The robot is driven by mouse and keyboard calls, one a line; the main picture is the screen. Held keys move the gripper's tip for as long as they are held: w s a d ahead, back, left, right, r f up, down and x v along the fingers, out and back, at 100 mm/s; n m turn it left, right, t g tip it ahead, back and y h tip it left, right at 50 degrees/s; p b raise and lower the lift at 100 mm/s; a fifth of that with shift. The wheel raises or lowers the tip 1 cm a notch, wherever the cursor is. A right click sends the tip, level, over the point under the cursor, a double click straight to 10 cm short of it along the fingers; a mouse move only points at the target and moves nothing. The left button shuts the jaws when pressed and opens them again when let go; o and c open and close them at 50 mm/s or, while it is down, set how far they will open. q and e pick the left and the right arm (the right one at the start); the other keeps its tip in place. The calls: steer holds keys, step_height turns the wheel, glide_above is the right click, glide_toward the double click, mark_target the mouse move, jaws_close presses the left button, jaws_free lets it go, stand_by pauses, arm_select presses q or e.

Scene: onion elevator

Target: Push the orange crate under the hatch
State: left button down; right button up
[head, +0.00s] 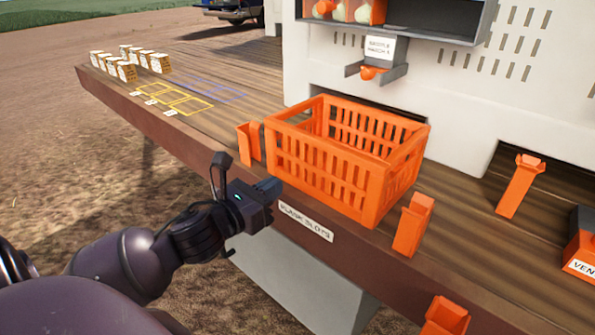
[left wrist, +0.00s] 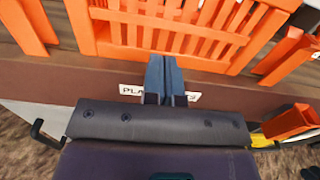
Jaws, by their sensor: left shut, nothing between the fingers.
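The orange crate (head: 315,169) stands upright on the wooden deck near its front edge, slatted and open at the top; no contents show in it. It also fills the top of the left wrist view (left wrist: 185,52). The hatch (head: 374,72) is a grey chute with an orange piece in it on the white wall behind the crate. My left gripper (head: 274,188) is shut and empty, at the deck's front edge before the crate's near side. In the left wrist view its fingers (left wrist: 166,72) point at the crate's lower front; I cannot tell whether they touch. My right gripper is out of view.
Orange posts stand left (head: 249,144) and right (head: 413,225) of the crate, with another (head: 521,186) farther right. A label (head: 306,223) marks the deck's front face. Several small patterned boxes (head: 126,71) sit at the far left beside yellow outlines. The deck between has free room.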

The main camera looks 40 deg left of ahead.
mark_target(305, 166)
arm_select(q)
steer(key=w, duration=0.7)
steer(key=shift+w+d, duration=0.2)
steer(key=shift+d, duration=0.1)
steer(key=shift+w, duration=0.1)
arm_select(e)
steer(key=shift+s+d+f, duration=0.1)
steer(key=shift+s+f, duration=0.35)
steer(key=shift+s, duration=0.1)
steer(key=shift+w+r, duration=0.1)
arm_select(q)
steer(key=shift+w, duration=0.15)
steer(key=w, duration=0.3)
steer(key=w+p, duration=0.1)
steer(key=w, duration=0.4)
steer(key=shift+w+d+p, duration=0.35)
steer(key=shift+w+d, duration=0.05)
steer(key=shift+w, duration=0.65)
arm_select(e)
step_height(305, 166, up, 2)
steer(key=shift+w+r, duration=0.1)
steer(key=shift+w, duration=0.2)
